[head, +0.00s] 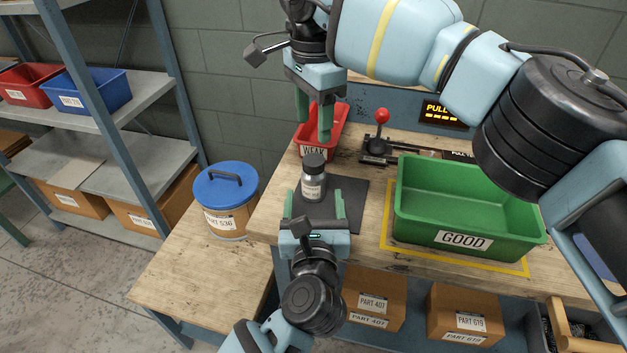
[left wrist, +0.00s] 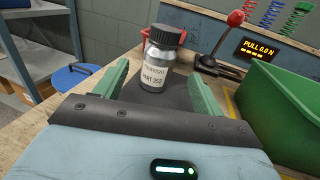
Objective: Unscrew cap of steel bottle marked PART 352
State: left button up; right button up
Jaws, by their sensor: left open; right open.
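The steel bottle (head: 313,184) stands upright on a dark mat (head: 347,197) on the wooden bench, with its black cap (head: 314,162) on. In the left wrist view the bottle (left wrist: 158,72) shows a label reading PART 352, and its black cap (left wrist: 167,35) is on top. My left gripper (head: 317,205) is open and low, on the near side of the bottle; in the left wrist view its green fingers (left wrist: 155,90) are spread with the bottle beyond them. My right gripper (head: 314,122) is open and empty, its fingers pointing down above and behind the cap.
A green GOOD bin (head: 465,240) stands right of the mat. A red WEAK bin (head: 324,140) and a red-knobbed lever (head: 380,130) are behind the bottle. A blue-lidded drum (head: 227,200) stands left of the bench. Some bare wood lies between mat and bin.

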aim_at(313, 185)
pick_arm(q)
jog(key=w, duration=0.6)
jog(key=shift+w, duration=0.35)
jog(key=c, duration=1.4)
jog(key=o, duration=1.4)
jog(key=shift+s, duration=3.95)
